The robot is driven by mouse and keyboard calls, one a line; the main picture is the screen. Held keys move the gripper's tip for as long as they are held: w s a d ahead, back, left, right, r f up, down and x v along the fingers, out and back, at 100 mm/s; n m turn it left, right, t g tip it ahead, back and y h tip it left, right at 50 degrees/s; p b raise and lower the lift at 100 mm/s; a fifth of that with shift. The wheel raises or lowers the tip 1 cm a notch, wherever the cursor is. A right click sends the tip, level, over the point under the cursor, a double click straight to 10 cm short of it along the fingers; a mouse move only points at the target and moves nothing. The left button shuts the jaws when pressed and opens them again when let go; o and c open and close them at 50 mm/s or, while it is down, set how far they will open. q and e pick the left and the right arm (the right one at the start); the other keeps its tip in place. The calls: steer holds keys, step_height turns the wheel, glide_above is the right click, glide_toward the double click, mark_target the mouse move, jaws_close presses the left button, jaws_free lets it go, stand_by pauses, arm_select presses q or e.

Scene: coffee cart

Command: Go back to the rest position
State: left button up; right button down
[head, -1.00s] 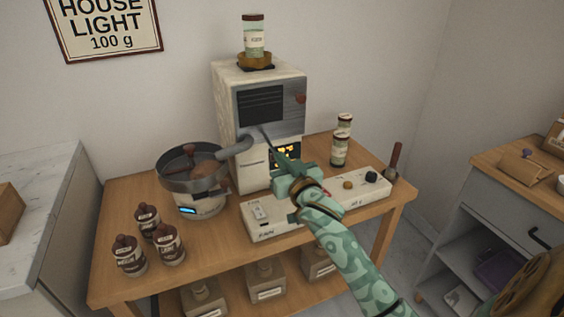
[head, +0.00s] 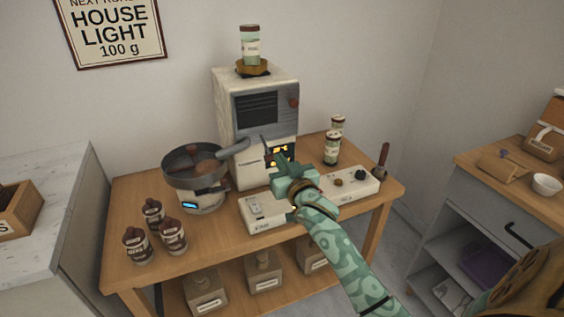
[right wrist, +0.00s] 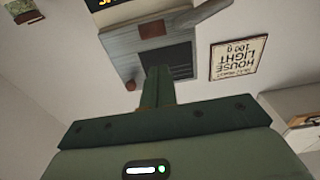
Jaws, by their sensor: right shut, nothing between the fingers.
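My right arm comes in from the lower right of the head view. Its green gripper (head: 272,150) is shut and empty, in front of the roaster machine (head: 268,125) and above the white control box (head: 262,210). In the right wrist view, the shut fingers (right wrist: 158,88) point up the picture toward the machine's grey front panel (right wrist: 150,50), which shows upside down. I cannot tell the gap between the fingers and the machine. My left gripper is not in view.
A round pan-like cooler (head: 195,170) stands left of the machine. Several brown bottles (head: 138,247) stand at the table's front left, and two jars (head: 332,148) at the back right. A grey cabinet (head: 500,215) is at the right. The wooden table's (head: 215,237) front middle is bare.

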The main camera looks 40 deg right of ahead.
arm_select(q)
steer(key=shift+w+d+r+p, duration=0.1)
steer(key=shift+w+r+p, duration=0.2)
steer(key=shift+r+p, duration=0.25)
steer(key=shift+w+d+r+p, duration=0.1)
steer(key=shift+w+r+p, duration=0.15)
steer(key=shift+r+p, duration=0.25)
arm_select(e)
steer(key=f+v, duration=0.1)
steer(key=v, duration=0.8)
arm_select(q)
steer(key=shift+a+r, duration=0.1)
arm_select(e)
steer(key=shift+s, duration=0.15)
